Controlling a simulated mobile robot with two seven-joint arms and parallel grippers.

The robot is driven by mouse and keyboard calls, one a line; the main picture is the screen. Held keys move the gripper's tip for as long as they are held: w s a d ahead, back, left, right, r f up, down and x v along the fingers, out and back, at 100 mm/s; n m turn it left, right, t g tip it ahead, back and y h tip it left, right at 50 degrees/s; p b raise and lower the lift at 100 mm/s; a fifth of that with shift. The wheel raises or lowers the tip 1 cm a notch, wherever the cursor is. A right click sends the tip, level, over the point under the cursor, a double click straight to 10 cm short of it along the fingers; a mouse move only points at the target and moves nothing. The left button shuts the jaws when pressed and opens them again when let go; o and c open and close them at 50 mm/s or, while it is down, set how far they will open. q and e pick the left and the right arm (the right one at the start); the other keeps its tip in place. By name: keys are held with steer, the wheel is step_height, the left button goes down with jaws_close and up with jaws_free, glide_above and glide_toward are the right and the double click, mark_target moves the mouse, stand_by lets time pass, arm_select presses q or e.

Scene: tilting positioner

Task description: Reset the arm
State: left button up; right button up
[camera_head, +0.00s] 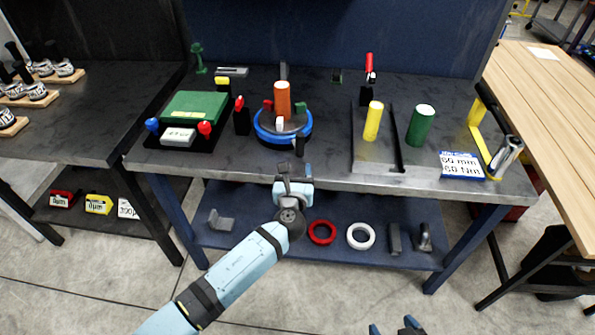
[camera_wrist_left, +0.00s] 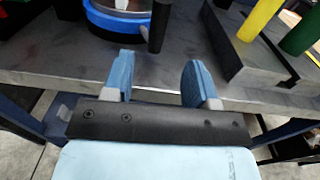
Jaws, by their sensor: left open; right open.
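My left arm comes in from the lower left, and its gripper (camera_head: 294,178) is in front of the bench's front edge, below the round fixture. In the left wrist view the left gripper (camera_wrist_left: 158,80) is open and empty, its two blue fingers apart. The round fixture with a blue ring (camera_head: 268,137) stands on the bench and carries an orange cylinder (camera_head: 282,98); the blue ring (camera_wrist_left: 105,22) also shows in the left wrist view. Only the blue fingertips of my right gripper (camera_head: 394,328) show at the bottom edge, apart, with nothing seen between them.
The dark bench (camera_head: 325,172) holds a green box (camera_head: 195,108), a yellow cylinder (camera_head: 373,122), a green cylinder (camera_head: 421,125) and a blue-and-white sign (camera_head: 461,165). The lower shelf holds a red ring (camera_head: 312,232) and a white ring (camera_head: 350,238). A wooden table (camera_head: 545,110) stands at right.

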stand_by(0.3)
arm_select(q)
steer(key=s+a+f+n+g+h+p, duration=0.1)
steer(key=s+a+f+n+g+p, duration=0.25)
steer(key=s+n, duration=0.55)
steer(key=s+a+f+n+g, duration=0.2)
steer(key=s+a+f+n, duration=0.3)
steer(key=s+n, duration=0.4)
steer(key=s+a+n+h+p, duration=0.1)
steer(key=s+a+n, duration=0.2)
steer(key=s+n, duration=0.4)
steer(key=s+a+n+g+p, duration=0.1)
steer(key=s+a+n, duration=0.2)
steer(key=s+n, duration=0.5)
steer(key=shift+s+a+r+h, duration=0.15)
steer(key=shift+a+h, duration=0.15)
steer(key=shift+h, duration=0.1)
